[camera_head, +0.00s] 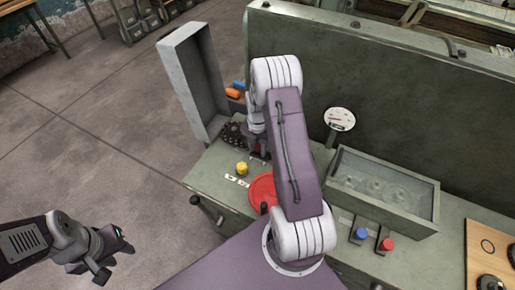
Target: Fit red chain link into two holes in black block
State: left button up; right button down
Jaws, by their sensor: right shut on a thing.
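My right gripper (258,152) points down over the bench, below the end of my purple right arm, and is shut on a small red piece (258,148), apparently the red chain link. The arm and gripper hide most of it. A dark piece with rounded bumps or holes (232,134), perhaps the black block, lies just left of the gripper. I cannot tell whether the red piece touches it or sits in any hole. My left gripper (118,250) hangs over the floor at the lower left, away from the bench; its jaw gap is unclear.
A yellow knob (242,168) and a red disc (262,190) are near the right gripper. A grey upright box (196,80) stands at left, with orange (234,93) and blue pieces beside it. An open tray (385,190), a round gauge (340,119) and a tall green panel (400,90) are to the right.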

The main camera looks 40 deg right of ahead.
jog(key=shift+f, duration=0.3)
dwell(0.7)
jog(key=shift+f, duration=0.25)
jog(key=shift+f+b, duration=0.45)
jog(key=shift+f, duration=0.1)
dwell(0.9)
jog(key=shift+c, duration=1.4)
grip_release()
notch_tip(320, 180, up, 9)
jog(key=p, duration=0.7)
jog(key=shift+f, duration=0.15)
